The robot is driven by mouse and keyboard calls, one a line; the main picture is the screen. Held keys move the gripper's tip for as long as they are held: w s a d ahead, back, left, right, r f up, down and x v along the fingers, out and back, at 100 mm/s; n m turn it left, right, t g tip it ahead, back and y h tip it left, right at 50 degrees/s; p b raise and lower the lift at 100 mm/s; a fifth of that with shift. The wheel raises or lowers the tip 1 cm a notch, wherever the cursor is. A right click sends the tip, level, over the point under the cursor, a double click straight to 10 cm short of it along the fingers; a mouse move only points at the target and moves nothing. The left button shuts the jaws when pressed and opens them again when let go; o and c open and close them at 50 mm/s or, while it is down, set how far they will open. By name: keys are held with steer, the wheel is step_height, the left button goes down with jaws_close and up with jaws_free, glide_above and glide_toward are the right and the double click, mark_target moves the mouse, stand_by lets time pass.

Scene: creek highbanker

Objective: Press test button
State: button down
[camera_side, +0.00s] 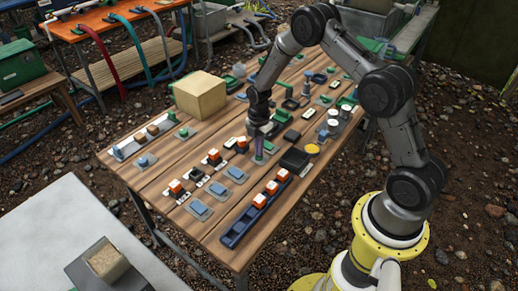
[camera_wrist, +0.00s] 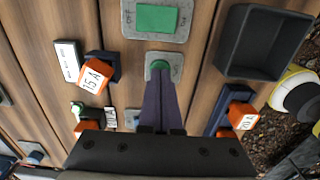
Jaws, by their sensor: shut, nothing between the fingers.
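A small round green button (camera_wrist: 160,66) on a grey plate shows in the wrist view, right at the tips of my fingers; I take it to be the test button. My gripper (camera_wrist: 160,84) is shut and empty, its dark purple fingers pointing straight at the button and covering part of it and its plate. Whether the tips touch it or hover just above, I cannot tell. In the side view my gripper (camera_side: 259,157) points down low over the middle of the wooden table, and the arm hides the button there.
A green switch (camera_wrist: 156,18) lies just beyond the button. An open black tray (camera_wrist: 264,42) is to the right, an orange 15A block (camera_wrist: 95,76) to the left and an orange 20A block (camera_wrist: 243,116) at lower right. A wooden cube (camera_side: 200,96) stands at the table's back.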

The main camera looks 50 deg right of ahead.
steer(key=shift+f, duration=0.4)
steer(key=shift+r, duration=1.15)
